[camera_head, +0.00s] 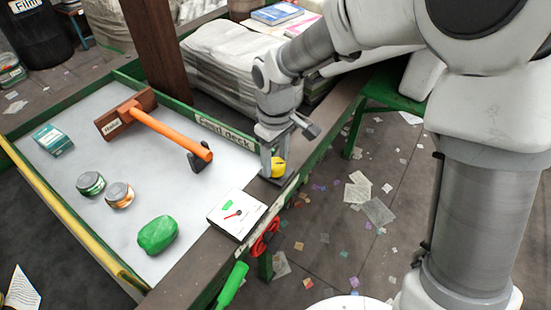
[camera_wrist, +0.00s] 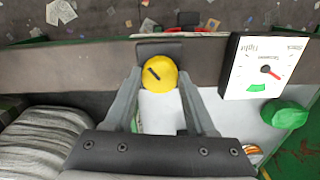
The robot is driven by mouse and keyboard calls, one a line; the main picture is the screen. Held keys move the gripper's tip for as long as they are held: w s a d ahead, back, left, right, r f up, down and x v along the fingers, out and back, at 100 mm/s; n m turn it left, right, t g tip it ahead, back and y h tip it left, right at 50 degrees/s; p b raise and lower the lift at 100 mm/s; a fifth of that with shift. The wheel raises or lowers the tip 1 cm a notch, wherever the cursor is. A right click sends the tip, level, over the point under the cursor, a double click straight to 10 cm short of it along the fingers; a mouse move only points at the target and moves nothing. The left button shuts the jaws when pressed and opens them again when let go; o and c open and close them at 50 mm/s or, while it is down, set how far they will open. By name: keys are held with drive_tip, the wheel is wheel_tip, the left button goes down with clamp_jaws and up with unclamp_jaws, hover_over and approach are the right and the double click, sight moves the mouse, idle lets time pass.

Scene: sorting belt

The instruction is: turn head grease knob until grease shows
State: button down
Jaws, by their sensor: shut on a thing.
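The round yellow knob (camera_wrist: 157,82) has a short dark bar mark on its face, lying at a slant in the wrist view. It also shows in the head view (camera_head: 279,167) on the deck's right rail. My gripper (camera_wrist: 160,73) has one finger on each side of the knob and is shut on it. In the head view my gripper (camera_head: 271,160) reaches down to the rail and partly covers the knob. A dark plate (camera_wrist: 158,50) lies by the knob. I cannot make out any grease around it.
A white tension gauge (camera_head: 222,222) with a red needle stands near the knob. A red handwheel (camera_head: 262,241) and green handle (camera_head: 233,284) sit further along the rail. The feed deck (camera_head: 100,160) holds an orange-handled mallet (camera_head: 170,133), two tins, a teal box and a green lump (camera_head: 158,235).

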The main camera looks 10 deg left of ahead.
sight(277, 164)
drive_tip(key=shift+m+b, duration=0.7)
drive_tip(key=shift+m, duration=2.4)
drive_tip(key=shift+c, duration=1.1)
unclamp_jaws()
wheel_tip(277, 164, up, 18)
drive_tip(key=p, duration=0.2)
drive_tip(key=shift+f, duration=0.25)
drive_tip(key=shift+d, duration=0.1)
drive_tip(key=s+d+m+t, duration=0.2)
drive_tip(key=s+d, duration=0.5)
drive_tip(key=d, duration=0.4)
drive_tip(key=s+d+m+t, duration=0.3)
drive_tip(key=s+d, duration=0.3)
drive_tip(key=d, duration=0.6)
drive_tip(key=shift+s+m+t, duration=0.3)
drive_tip(key=shift+s+m, duration=0.1)
